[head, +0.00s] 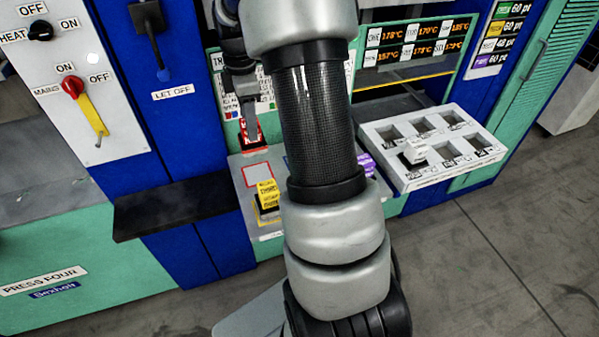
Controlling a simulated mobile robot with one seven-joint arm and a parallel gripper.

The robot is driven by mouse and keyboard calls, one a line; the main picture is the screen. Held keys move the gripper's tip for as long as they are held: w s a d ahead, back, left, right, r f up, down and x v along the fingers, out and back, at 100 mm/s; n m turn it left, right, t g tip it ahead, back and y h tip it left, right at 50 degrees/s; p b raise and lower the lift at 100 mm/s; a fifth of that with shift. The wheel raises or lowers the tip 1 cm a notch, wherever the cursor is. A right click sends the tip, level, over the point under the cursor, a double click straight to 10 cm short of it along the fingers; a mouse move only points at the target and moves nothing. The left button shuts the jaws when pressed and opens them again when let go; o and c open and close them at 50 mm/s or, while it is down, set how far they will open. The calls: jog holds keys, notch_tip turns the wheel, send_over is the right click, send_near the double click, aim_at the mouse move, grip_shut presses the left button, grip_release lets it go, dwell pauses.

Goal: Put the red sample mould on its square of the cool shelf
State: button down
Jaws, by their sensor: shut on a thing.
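The red sample mould (259,136) is a small red block in the head view, in front of the lower edge of a lettered panel. My gripper (249,120) points down and is shut on it; my arm hides much of the area to its right. The grey cool shelf (238,163) lies below and nearer. Its red-outlined square (257,175) is empty, in front of the mould in the picture. I cannot tell how high the mould is above the shelf.
A yellow mould (267,195) stands just in front of the red square. A purple mould (366,162) shows right of my arm. A dark ledge (175,207) juts out at left.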

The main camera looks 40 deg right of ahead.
aim_at(254, 151)
jog(key=shift+f+b, duration=0.35)
jog(key=shift+f, duration=4.45)
jog(key=shift+f, duration=0.1)
jog(key=c, duration=1.2)
grip_release()
jog(key=shift+f, duration=0.1)
